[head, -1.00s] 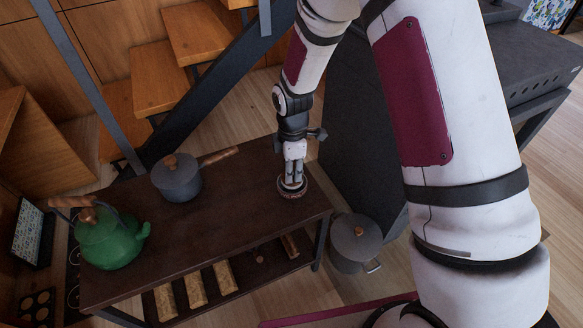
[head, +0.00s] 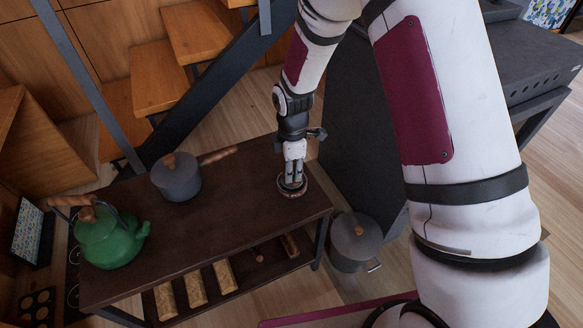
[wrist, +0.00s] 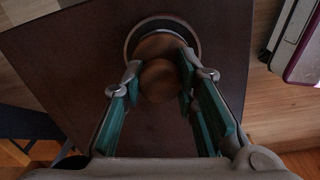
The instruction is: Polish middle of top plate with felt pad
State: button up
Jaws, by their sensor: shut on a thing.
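The top plate (head: 215,225) is the dark brown top of a low rack in the head view, with its middle bare. My gripper (head: 292,180) points down over the plate's right end. It is shut on the wooden knob (wrist: 160,82) of the round felt pad. The pad's rim (head: 300,191) lies at or just above the plate; I cannot tell whether it touches. In the wrist view, the pad's dark disc with a pale edge (wrist: 196,36) shows beyond the knob. The pad's underside is hidden.
A grey lidded saucepan (head: 177,180) with a wooden handle and a green kettle (head: 108,240) stand toward the left. Several tan blocks (head: 196,287) lie on the lower shelf. A grey pot (head: 352,240) stands beyond the rack's right end. A dark panel (head: 355,150) rises behind.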

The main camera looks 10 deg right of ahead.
dwell(0.4)
jog(key=shift+r+p, duration=2.6)
jog(key=shift+r, duration=0.9)
jog(key=s+d+r+m+p, duration=0.3)
jog(key=r+m+p, duration=0.3)
jog(key=r, duration=0.2)
jog(key=s+d+r+m+p, duration=0.3)
jog(key=s+r+m+p, duration=0.2)
jog(key=r+m+p, duration=0.1)
jog(key=s+d+r+m+p, duration=0.3)
jog(key=r+m+p, duration=0.3)
jog(key=r+p, duration=0.2)
notch_tip(320, 180, up, 3)
jog(key=shift+s+d+f+m+g+h, duration=0.15)
jog(key=shift+s+d+m+g+h, duration=0.15)
jog(key=shift+s+d+m, duration=0.15)
